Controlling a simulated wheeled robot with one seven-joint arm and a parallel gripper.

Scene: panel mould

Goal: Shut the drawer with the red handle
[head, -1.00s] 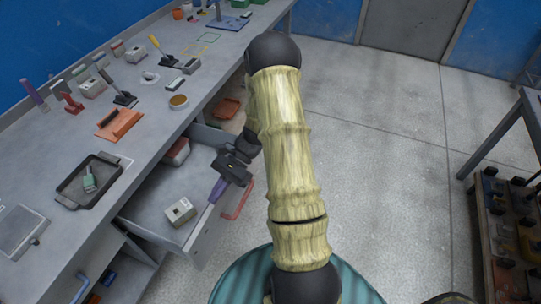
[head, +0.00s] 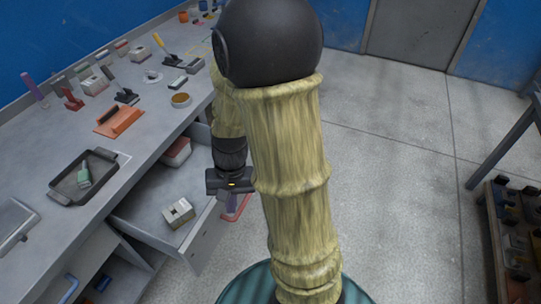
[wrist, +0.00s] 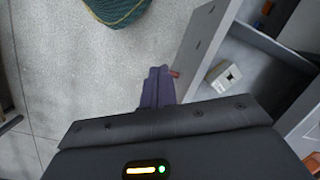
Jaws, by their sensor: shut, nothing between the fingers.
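The drawer (head: 146,222) under the workbench stands open, pulled out to the right. Its front panel also shows in the wrist view (wrist: 203,38). The red handle (head: 241,207) sits on the outside of that front, partly hidden by my arm and gripper; only a small red end (wrist: 174,74) shows in the wrist view. My gripper (head: 231,204) points down just outside the drawer front, beside the handle. Its purple fingers (wrist: 157,88) are shut and empty. I cannot tell whether they touch the handle or front.
A pale block (head: 179,212) and a red-and-grey item (head: 177,151) lie in the drawer. The bench top (head: 135,155) carries a dark tray (head: 62,190) and several tools. A blue handle (head: 69,288) is lower left. A rack (head: 514,232) stands at right.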

